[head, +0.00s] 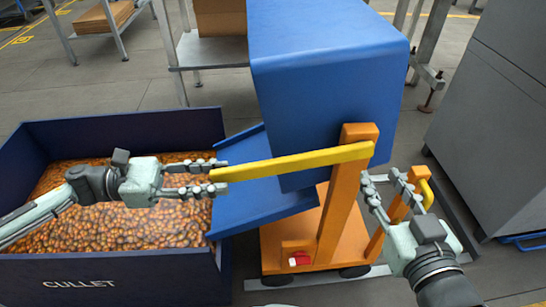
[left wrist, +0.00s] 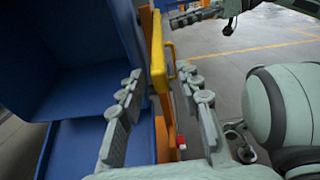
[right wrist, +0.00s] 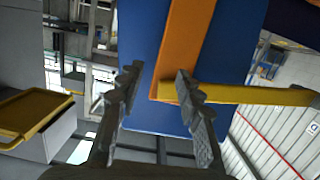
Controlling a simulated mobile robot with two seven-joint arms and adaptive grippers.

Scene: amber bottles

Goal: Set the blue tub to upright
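The blue tub (head: 325,75) is tipped on an orange tipper (head: 342,205), above a blue chute (head: 260,205) that slopes to the cullet bin. The left wrist view shows the tub's blue walls (left wrist: 75,60). A yellow lever (head: 300,162) runs from the top of the orange post towards the left. My left gripper (head: 210,178) is at the lever's free end, fingers apart; the lever (left wrist: 158,50) shows between them in its wrist view. My right gripper (head: 385,182) is open and empty, right of the orange post, with the lever (right wrist: 250,95) beyond its fingers.
The dark blue bin (head: 110,275) marked CULLET holds many amber pieces (head: 120,225). A grey cabinet (head: 500,130) stands at the right. A yellow handle (head: 427,195) is beside my right gripper. Metal tables with cardboard boxes (head: 220,18) are at the back.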

